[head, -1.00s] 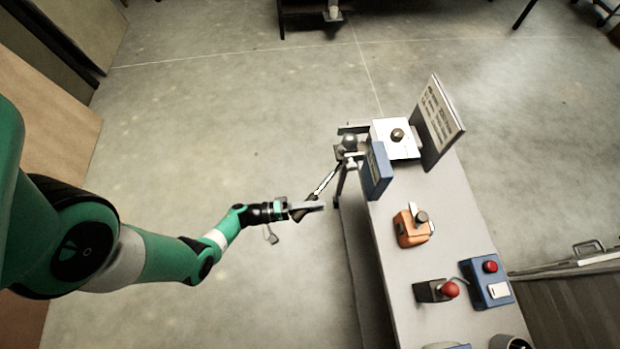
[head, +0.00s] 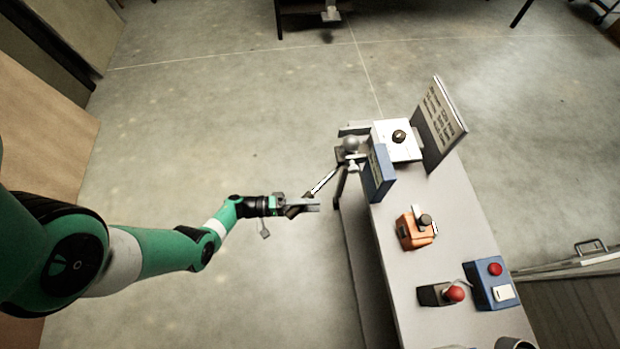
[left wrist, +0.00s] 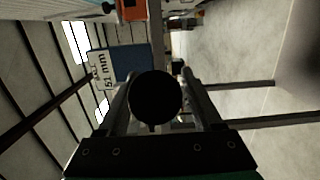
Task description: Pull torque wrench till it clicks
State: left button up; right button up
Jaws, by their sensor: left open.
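The torque wrench (head: 321,185) juts off the left side of the bench, its silver shaft slanting from a dark fixture (head: 350,152) down to a dark handle. My left gripper (head: 312,204) is at the handle end, and its fingers partly hide the handle. In the left wrist view, the round black handle end (left wrist: 154,97) faces the camera between the two fingers. The jaws are open around it; whether a finger touches it I cannot tell. My right gripper is in neither view.
The bench (head: 452,205) carries a blue panel (head: 380,173), a white box with a dark knob (head: 399,137), a sign board (head: 440,122), an orange device (head: 414,230), a red-knobbed lever (head: 454,293) and a blue button box (head: 490,285). The floor left of the bench is clear.

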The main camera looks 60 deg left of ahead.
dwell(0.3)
pick_arm(q)
jog(key=v, duration=1.1)
jog(key=shift+s+p, duration=0.3)
jog(key=shift+s, duration=0.1)
jog(key=shift+a, duration=0.2)
dwell(0.3)
